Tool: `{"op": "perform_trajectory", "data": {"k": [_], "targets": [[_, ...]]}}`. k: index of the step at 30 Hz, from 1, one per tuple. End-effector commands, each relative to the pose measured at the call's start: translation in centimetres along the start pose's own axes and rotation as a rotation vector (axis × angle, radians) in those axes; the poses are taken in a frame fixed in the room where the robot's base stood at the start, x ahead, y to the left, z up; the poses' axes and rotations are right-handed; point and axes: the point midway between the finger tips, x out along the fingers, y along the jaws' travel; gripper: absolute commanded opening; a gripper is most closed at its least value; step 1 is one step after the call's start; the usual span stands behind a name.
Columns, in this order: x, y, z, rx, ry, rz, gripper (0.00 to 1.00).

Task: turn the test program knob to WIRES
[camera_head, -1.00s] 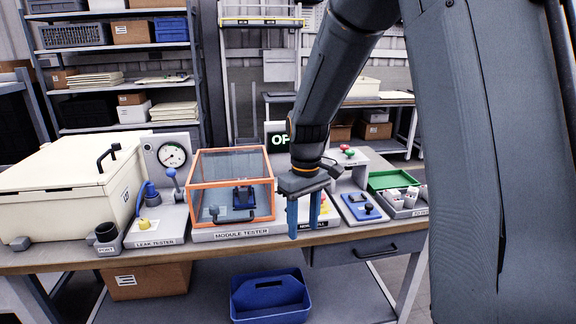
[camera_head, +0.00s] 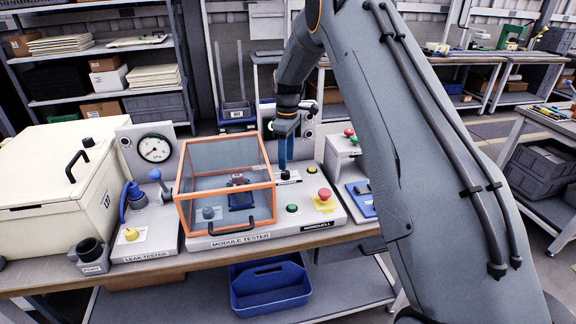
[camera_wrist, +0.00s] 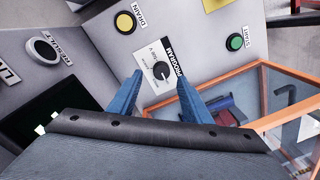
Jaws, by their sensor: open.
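The program knob (camera_wrist: 161,70) is a small dark knob on a white plate marked PROGRAM (camera_wrist: 176,57) in the wrist view. Its pointer setting and the small scale letters are too small to read. My gripper (camera_wrist: 160,76) is open, with one blue finger on each side of the knob in the picture. I cannot tell whether the fingers touch it. In the head view my gripper (camera_head: 286,162) points down at the back of the module tester (camera_head: 240,241), just right of its orange-framed clear cover (camera_head: 226,187).
The START button (camera_wrist: 234,42) and yellow DRAIN button (camera_wrist: 124,22) are near the knob. A red mushroom button (camera_head: 325,193) stands on the tester's front right. The leak tester (camera_head: 146,254) is on the left. A blue tote (camera_head: 270,290) lies on the lower shelf.

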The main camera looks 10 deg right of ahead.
Motion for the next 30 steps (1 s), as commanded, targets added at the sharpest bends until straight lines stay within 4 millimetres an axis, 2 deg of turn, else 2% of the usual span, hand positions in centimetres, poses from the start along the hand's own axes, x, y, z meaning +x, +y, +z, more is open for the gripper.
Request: {"op": "perform_trajectory", "data": {"k": [3,9,20,22,28,29,30], "targets": [[1.9,-0.3,-0.3,-0.005,-0.002,-0.002,0.45],[4.2,-0.2,-0.2,-0.003,0.0,0.0,0.45],[5.0,0.0,-0.1,0.001,0.001,0.001,0.45],[5.0,0.0,0.0,0.001,0.001,0.001,0.38],[5.0,0.0,0.0,0.001,0.001,0.001,0.04],[4.9,0.6,0.9,0.005,0.001,0.001,0.03],[5.0,0.4,0.5,0.003,0.001,0.001,0.03]]}}
